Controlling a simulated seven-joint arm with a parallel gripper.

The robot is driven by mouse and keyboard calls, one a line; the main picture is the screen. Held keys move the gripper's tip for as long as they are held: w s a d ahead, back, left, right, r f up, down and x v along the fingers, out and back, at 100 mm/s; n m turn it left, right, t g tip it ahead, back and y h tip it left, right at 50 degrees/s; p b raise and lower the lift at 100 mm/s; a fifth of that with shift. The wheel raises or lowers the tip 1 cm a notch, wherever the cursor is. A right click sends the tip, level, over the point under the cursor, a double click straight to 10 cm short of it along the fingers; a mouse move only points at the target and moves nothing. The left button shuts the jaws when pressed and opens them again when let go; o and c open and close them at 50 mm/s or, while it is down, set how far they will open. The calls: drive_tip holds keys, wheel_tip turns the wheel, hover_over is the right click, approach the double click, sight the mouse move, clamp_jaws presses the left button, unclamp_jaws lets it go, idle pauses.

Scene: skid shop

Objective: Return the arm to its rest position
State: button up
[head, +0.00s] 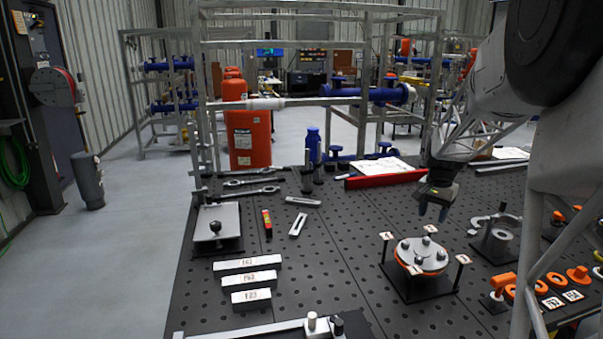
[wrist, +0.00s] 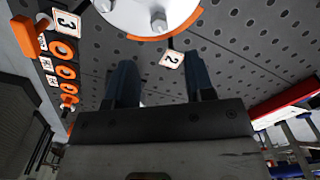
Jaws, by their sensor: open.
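My gripper (head: 433,211) hangs over the perforated dark table (head: 330,270), pointing down, with empty space below it. In the wrist view its two dark blue fingers (wrist: 155,85) stand apart with nothing between them. A round flange fixture (head: 421,256) with an orange rim, bolts and small numbered tags sits on the table in front of the gripper in the head view. The fixture also shows at the top of the wrist view (wrist: 150,14). My gripper is apart from it.
Several labelled bars (head: 248,280), a plate with a knob (head: 217,222) and wrenches (head: 252,185) lie at left. Orange rings (head: 541,287) lie at right.

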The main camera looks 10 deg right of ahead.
drive_tip(key=shift+s+a+r, duration=0.15)
drive_tip(key=shift+a+r, duration=0.1)
drive_tip(key=shift+a, duration=0.2)
drive_tip(key=s+a+r+n+t, duration=0.1)
drive_tip(key=s+a+r+n, duration=0.2)
drive_tip(key=s+a, duration=0.55)
drive_tip(key=s+a+r+n, duration=0.2)
drive_tip(key=s+a+r, duration=0.15)
drive_tip(key=a, duration=0.95)
drive_tip(key=s+a+f+n, duration=0.1)
drive_tip(key=s+a+n, duration=0.2)
drive_tip(key=s+a, duration=0.3)
drive_tip(key=s+a+f+n+t, duration=0.1)
drive_tip(key=s+a, duration=0.6)
drive_tip(key=s, duration=0.7)
drive_tip(key=shift+f+n+t, duration=0.3)
drive_tip(key=shift+f+n, duration=0.35)
drive_tip(key=shift+n, duration=0.25)
